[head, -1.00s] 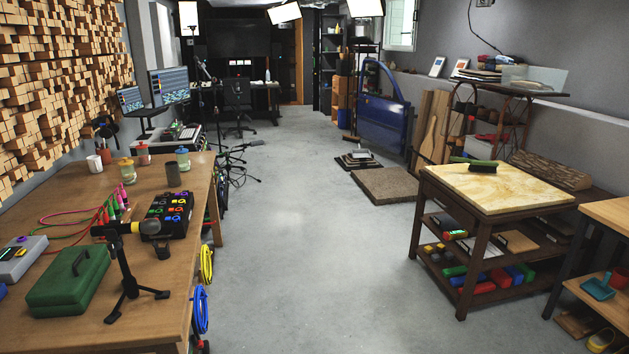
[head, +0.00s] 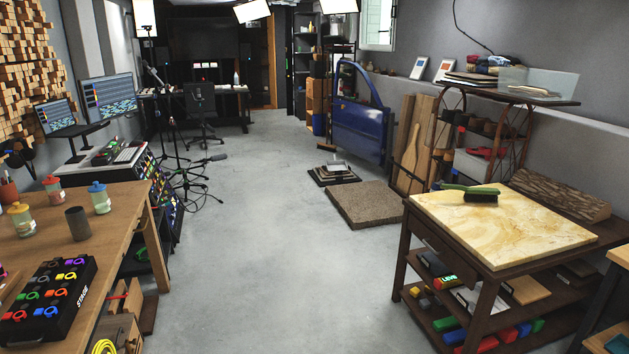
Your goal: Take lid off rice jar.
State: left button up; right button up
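Three small jars with coloured lids stand upright on the wooden table at the left. One jar has a yellow-orange lid (head: 21,219), one a blue lid (head: 99,197), and one farther back a red lid (head: 54,190). All three lids sit on their jars. I cannot tell from here which jar holds rice. Neither of my grippers shows in the head view.
The wooden table (head: 126,205) also holds a dark cup (head: 77,223) and a black stage box (head: 48,300). A cart with a stone top (head: 500,228) and a green brush (head: 468,193) stands at right. The grey floor (head: 275,260) between is clear.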

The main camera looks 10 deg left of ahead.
aim_at(96, 187)
jog(key=i+u, duration=0.4)
jog(key=i, duration=0.35)
jog(key=i+l+u, duration=0.15)
jog(key=i+u, duration=0.3)
jog(key=i, duration=0.3)
jog(key=i+j, duration=0.2)
jog(key=i, duration=0.25)
jog(key=i+j+u, duration=0.15)
jog(key=i, duration=0.3)
jog(key=i+j, duration=0.2)
jog(key=i, duration=0.3)
jog(key=i+j, duration=0.25)
jog(key=j+u, duration=0.05)
